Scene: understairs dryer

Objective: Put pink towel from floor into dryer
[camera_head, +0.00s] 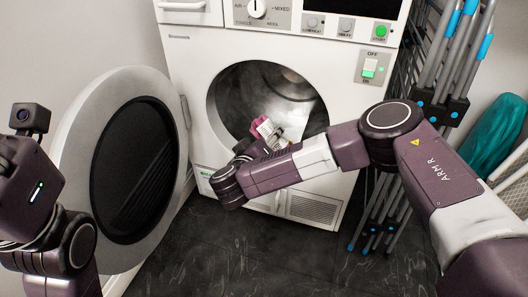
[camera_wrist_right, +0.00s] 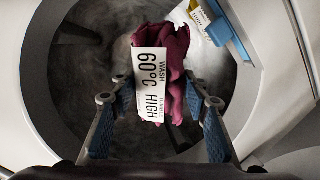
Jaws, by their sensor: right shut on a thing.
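The pink towel (camera_wrist_right: 178,42) is a dark pink bundle with a white "60°C HIGH" wash label, between the fingers of my right gripper (camera_wrist_right: 160,90) in the right wrist view. My right gripper is shut on it. In the head view the towel (camera_head: 260,124) shows at the lower part of the dryer (camera_head: 188,75) opening, partly hidden by my right arm. The dark drum (camera_head: 286,88) lies behind it. The dryer door (camera_head: 72,150) is wide open to the left. My left arm is at the left edge; its fingers do not show.
A blue piece with a white label (camera_wrist_right: 232,32) is at the upper right of the towel in the right wrist view. A folded rack with grey and blue bars (camera_head: 440,70) and a teal item (camera_head: 494,135) stand at the right. The dark floor (camera_head: 185,255) in front is clear.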

